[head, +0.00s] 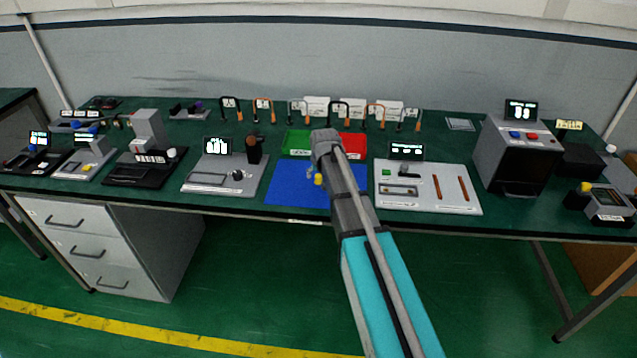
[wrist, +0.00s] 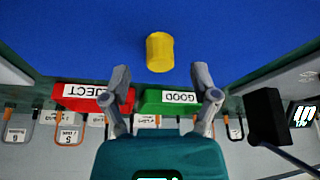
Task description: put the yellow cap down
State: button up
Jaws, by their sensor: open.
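The yellow cap (wrist: 160,52) is on the blue mat (wrist: 60,30) in the wrist view, just beyond my gripper's fingertips and midway between them. My gripper (wrist: 161,80) is open, with its two fingers apart and nothing between them. In the head view the cap (head: 318,180) shows as a small yellow spot on the blue mat (head: 285,190), beside my arm.
Behind the mat are a green GOOD tray (head: 297,140) and a red REJECT tray (head: 354,147). A grey board with a dark post (head: 254,150) stands left. A pale board with rods (head: 425,200) lies right. The microwave generator (head: 517,155) is farther right.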

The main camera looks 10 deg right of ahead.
jog(key=shift+b+x, duration=0.9)
jog(key=shift+x, duration=0.4)
jog(key=shift+c, duration=0.2)
jog(key=c, duration=0.8)
